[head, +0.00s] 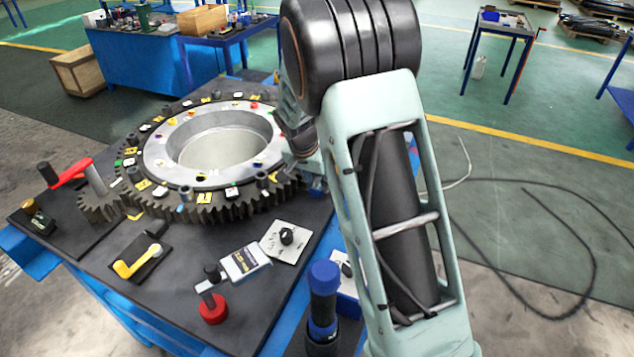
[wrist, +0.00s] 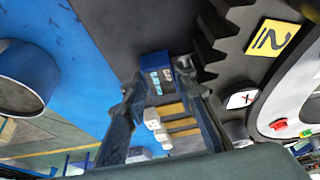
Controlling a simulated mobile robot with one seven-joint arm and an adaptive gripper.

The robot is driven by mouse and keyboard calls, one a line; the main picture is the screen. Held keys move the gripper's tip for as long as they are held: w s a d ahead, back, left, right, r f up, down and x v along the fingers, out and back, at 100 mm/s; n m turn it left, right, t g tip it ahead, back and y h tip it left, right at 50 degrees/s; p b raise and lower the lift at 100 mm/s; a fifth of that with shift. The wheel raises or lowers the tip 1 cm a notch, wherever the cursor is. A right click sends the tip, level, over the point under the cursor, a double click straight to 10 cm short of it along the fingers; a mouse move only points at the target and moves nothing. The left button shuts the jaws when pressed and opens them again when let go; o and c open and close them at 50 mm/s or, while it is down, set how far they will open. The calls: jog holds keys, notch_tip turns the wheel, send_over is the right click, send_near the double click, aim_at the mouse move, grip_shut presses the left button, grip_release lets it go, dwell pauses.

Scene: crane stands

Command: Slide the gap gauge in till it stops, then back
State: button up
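In the wrist view my gripper (wrist: 162,80) has its two dark fingers apart. A small dark blue block (wrist: 154,72) with light blue marks shows at the fingertips, close to the left one; I cannot tell whether they touch. Beyond and between the fingers are yellow bars (wrist: 180,124) and small white blocks (wrist: 151,118). Which of these parts is the gap gauge is not clear. The large toothed ring (wrist: 222,50) is just right of the right finger. In the head view my arm hides the fingertips and that spot, at the ring's right side.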

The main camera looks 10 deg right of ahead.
grip_shut()
jog(key=shift+s+d+b, duration=0.4)
jog(key=shift+s+d, duration=0.15)
jog(key=shift+d, duration=0.3)
jog(key=shift+s+d+b, duration=0.35)
jog(key=shift+s+d, duration=0.2)
jog(key=shift+d, duration=0.3)
jog(key=o, duration=0.6)
grip_release()
jog(key=shift+s, duration=0.1)
jog(key=shift+r, duration=0.15)
jog(key=shift+a+r, duration=0.15)
jog(key=shift+r, duration=0.15)
jog(key=v, duration=1.1)
jog(key=shift+s, duration=0.15)
